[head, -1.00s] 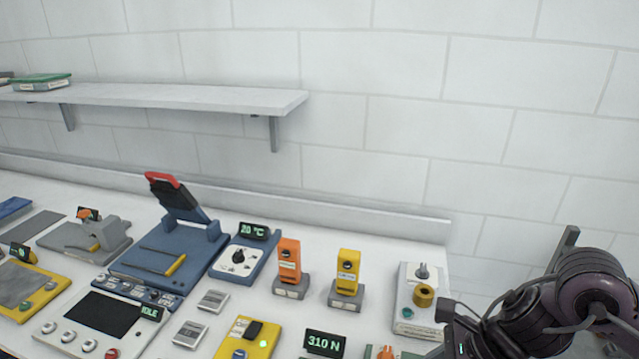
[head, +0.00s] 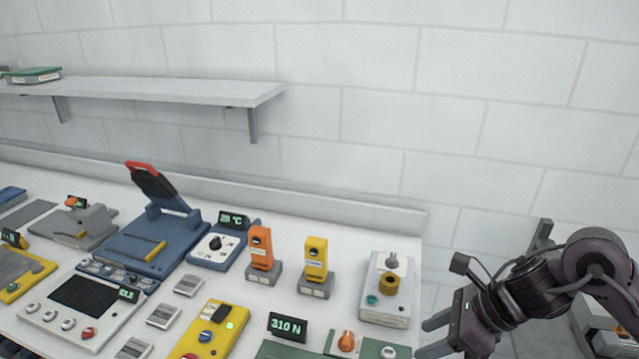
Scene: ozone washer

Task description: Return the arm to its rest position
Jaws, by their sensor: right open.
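My right gripper (head: 432,338) is at the lower right, at the right edge of the bench. Its fingers point left and are apart, with nothing seen between them. My right arm comes in from the right edge of the picture. The nearest device is a white box with a brass cylinder and a knob (head: 388,290), just left of and behind the gripper, with a gap between them. My left gripper is not in view.
The bench holds a blue press with a raised red-handled lid (head: 155,185), orange (head: 261,249) and yellow (head: 316,259) upright units, a "310 N" display (head: 287,327) and a control panel (head: 84,299). A wall shelf (head: 170,90) is above.

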